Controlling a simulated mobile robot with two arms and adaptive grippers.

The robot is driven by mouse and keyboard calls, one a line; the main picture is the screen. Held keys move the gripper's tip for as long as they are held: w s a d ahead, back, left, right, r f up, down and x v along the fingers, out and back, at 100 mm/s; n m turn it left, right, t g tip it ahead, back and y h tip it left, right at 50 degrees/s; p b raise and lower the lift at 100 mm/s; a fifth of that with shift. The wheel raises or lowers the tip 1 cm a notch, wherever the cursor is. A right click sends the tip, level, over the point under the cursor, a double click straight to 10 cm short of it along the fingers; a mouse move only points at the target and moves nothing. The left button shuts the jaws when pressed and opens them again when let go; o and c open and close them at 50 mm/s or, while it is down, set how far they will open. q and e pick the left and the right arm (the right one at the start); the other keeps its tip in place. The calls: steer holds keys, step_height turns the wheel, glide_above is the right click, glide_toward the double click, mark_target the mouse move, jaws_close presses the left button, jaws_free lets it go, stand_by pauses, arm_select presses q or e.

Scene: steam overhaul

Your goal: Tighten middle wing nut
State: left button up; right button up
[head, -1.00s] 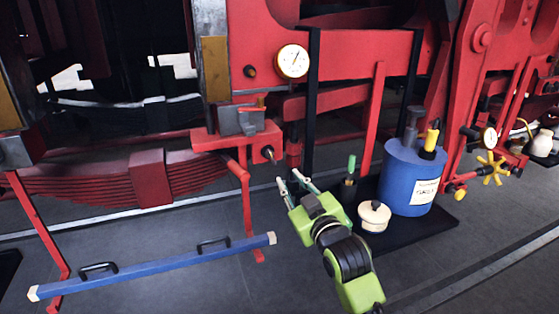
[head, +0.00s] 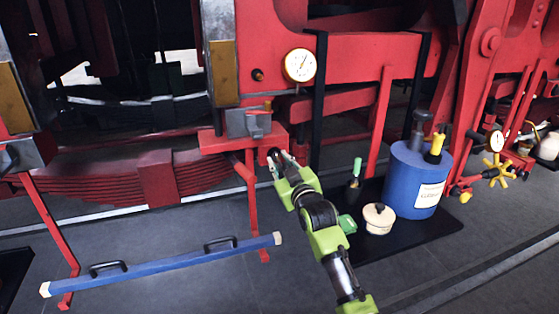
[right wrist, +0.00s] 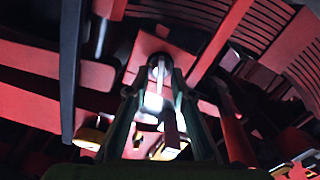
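My right gripper (head: 280,158) is at the front of a red bracket (head: 215,140) below the gauge. Its two fingers stand apart, around or just in front of a small dark round fitting on the bracket's front. In the right wrist view the fingers (right wrist: 160,90) reach up on either side of this round fitting (right wrist: 159,66). I see no clear gap or contact at the tips. I cannot make out wing shapes on the fitting, so I cannot say for sure that it is the middle wing nut. My left gripper is not in view.
A grey block (head: 245,123) sits on the bracket. A blue bar (head: 170,264) with two black handles lies at the lower left. A blue canister (head: 412,180) and a cream pot (head: 378,218) stand on a black mat (head: 446,224) to the right.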

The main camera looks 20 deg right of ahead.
jaws_close()
